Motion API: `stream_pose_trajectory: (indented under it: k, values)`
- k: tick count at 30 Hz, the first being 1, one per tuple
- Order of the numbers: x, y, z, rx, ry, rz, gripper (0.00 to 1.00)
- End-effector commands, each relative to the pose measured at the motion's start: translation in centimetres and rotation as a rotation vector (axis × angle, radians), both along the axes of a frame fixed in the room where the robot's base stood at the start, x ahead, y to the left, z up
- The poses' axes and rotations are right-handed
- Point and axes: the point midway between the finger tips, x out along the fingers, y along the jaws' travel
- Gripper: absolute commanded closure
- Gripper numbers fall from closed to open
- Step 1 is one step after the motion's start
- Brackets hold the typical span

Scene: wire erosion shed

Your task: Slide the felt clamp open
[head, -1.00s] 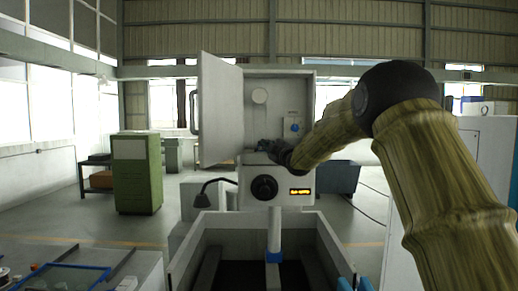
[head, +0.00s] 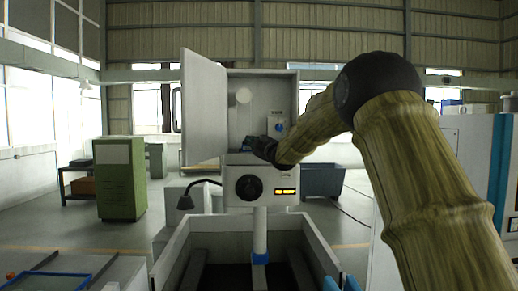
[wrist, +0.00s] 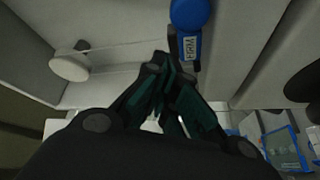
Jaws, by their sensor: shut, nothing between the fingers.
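The felt clamp appears to be the small blue-knobbed fitting (head: 278,127) on the back wall of the open white cabinet. My gripper (head: 260,143) is in the lower part of the cabinet, just below and left of the knob. In the wrist view my gripper (wrist: 164,62) is shut and empty, its tips close beside the dark block. I cannot tell whether they touch it.
The cabinet door (head: 203,108) stands open on the left. A pale round roller (wrist: 69,65) with a thin wire sits left of the clamp. An open tank (head: 170,262) lies in front.

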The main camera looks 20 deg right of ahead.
Motion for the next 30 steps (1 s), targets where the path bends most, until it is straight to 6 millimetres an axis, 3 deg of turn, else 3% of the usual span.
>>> stream_pose_trajectory:
  k: [1,18,30]
  values:
    - [0.1,1.1,0.3,-0.004,-0.001,0.003,1.0]
    - [-7.6,0.2,-1.1,0.0,0.0,0.001,1.0]
    - [-9.8,0.0,-1.1,-0.001,-0.001,0.002,1.0]
